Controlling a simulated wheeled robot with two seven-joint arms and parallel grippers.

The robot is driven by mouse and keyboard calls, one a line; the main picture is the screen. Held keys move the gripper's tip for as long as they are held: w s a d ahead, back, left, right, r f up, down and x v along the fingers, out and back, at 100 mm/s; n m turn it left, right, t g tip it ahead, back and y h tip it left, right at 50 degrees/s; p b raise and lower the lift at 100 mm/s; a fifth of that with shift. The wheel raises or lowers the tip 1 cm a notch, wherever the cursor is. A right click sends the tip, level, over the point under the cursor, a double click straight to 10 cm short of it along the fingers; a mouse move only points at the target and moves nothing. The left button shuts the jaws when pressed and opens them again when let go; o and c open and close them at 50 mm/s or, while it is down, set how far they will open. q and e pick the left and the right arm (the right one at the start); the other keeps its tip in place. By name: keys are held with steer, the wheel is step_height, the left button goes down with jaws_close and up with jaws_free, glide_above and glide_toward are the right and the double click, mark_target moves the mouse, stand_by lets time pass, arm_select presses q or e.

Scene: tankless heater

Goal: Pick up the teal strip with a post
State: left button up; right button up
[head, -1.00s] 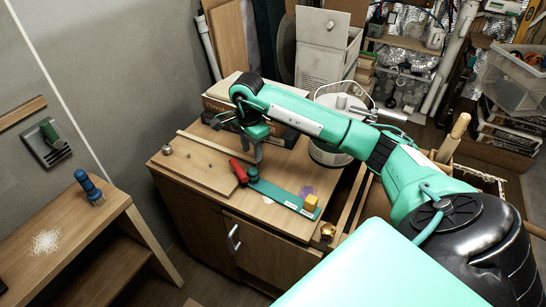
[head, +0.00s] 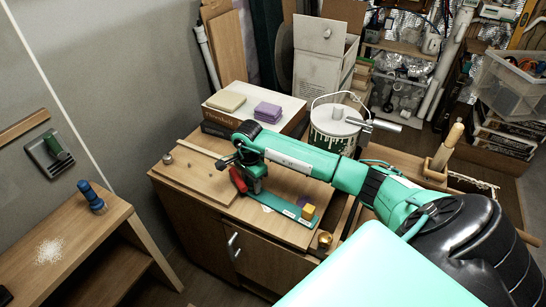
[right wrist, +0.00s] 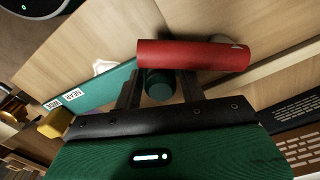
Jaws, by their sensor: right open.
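The teal strip (head: 285,218) lies on the wooden cabinet top, and its labelled end also shows in the right wrist view (right wrist: 88,92). A short, round teal post (right wrist: 159,85) shows in the right wrist view, with a red cylindrical handle (right wrist: 192,55) just beyond it. The red handle also shows in the head view (head: 237,180). My right gripper (head: 250,186) is over the strip's left end. In the right wrist view, its open fingers (right wrist: 158,78) stand on either side of the post, apart from it as far as I can see. My left gripper is not in view.
A yellow block (head: 308,212) sits at the strip's right end. A thin wooden board (head: 195,172) lies left of the strip. A box (head: 285,112) with yellow and purple blocks and a paint can (head: 333,133) stand behind. The cabinet's front edge is close.

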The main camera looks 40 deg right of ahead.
steer(key=shift+c, duration=0.4)
jaws_close()
steer(key=shift+r, duration=0.1)
steer(key=shift+r+b, duration=0.4)
steer(key=shift+b, duration=0.1)
steer(key=shift+s+d, duration=0.2)
steer(key=shift+s, duration=0.1)
steer(key=s+b, duration=0.1)
steer(key=s+d+b, duration=0.1)
steer(key=s, duration=0.1)
steer(key=shift+s+d, duration=0.2)
step_height(320, 180, up, 8)
steer(key=r+b, duration=0.1)
step_height(320, 180, up, 5)
steer(key=b, duration=0.1)
glide_above(264, 195)
steer(key=shift+w+a, duration=0.1)
steer(key=shift+w, duration=0.15)
